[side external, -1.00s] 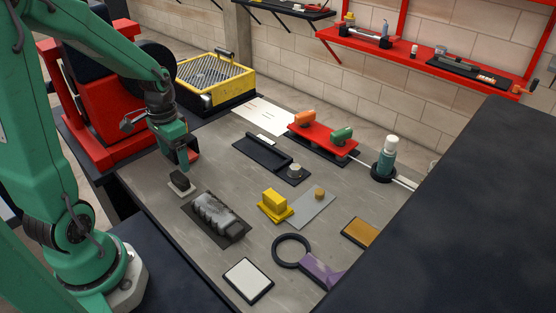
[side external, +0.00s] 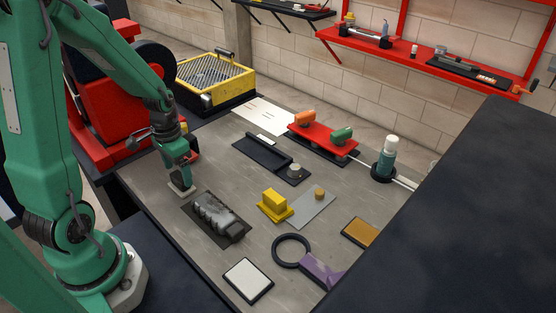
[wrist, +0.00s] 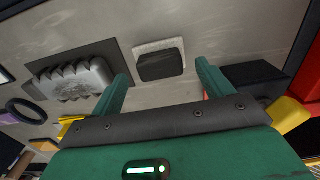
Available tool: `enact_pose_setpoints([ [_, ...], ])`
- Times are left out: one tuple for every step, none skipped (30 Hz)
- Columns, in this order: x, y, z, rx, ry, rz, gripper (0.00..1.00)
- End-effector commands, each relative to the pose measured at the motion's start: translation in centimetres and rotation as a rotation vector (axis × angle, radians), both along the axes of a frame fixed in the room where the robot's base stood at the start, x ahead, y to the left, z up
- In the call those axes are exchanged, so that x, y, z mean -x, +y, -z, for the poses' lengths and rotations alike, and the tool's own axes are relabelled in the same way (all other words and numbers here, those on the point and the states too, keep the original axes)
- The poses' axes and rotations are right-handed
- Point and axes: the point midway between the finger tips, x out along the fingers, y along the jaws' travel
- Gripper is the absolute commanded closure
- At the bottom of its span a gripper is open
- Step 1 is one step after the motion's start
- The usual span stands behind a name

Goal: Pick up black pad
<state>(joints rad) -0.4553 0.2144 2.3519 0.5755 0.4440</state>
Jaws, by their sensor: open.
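The black pad (wrist: 161,65) is a small dark block with rounded corners, lying on a pale square base (wrist: 158,47). In the wrist view it appears between the two green fingers of my gripper (wrist: 162,74), which stand apart with nothing held. In the side view, my gripper (side external: 181,182) points down over the pale base (side external: 183,192) near the left edge of the worktable. There it hides most or all of the pad. I cannot tell whether the fingers touch the pad.
A grey ribbed block (side external: 213,212) on a dark mat sits close by, toward the front. A yellow block (side external: 274,200), a black ring (side external: 275,253) and a black-edged white plate (side external: 247,280) lie farther right. A black tray (side external: 262,152) lies behind. Bare table separates them.

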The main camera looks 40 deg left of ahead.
Motion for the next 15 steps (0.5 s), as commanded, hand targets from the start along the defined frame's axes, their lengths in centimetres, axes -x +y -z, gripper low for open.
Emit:
enact_pose_setpoints([
  [0.1,0.0,0.7,0.002,0.004,0.000,0.21],
  [0.1,0.0,0.9,0.002,0.003,0.000,0.21],
  [0.1,0.0,1.3,0.002,0.003,0.000,0.21],
  [0.1,0.0,1.6,0.001,0.003,0.000,0.21],
  [0.1,0.0,1.8,0.001,0.003,0.000,0.21],
  [0.1,0.0,2.1,0.001,0.002,0.000,0.21],
  [0.1,0.0,2.3,0.001,0.002,0.000,0.21],
  [0.1,0.0,2.5,0.001,0.002,0.000,0.21],
  [0.1,0.0,2.6,0.001,0.002,0.000,0.21],
  [0.1,0.0,2.7,0.001,0.001,0.000,0.21],
  [0.1,0.0,2.8,0.000,0.001,0.000,0.21],
  [0.1,0.0,2.8,0.000,0.001,0.000,0.21],
  [0.1,0.0,2.9,0.000,0.000,0.000,0.21],
  [0.0,0.0,2.9,0.000,0.000,0.000,0.21],
  [0.0,0.0,2.9,0.000,0.000,0.000,0.21],
])
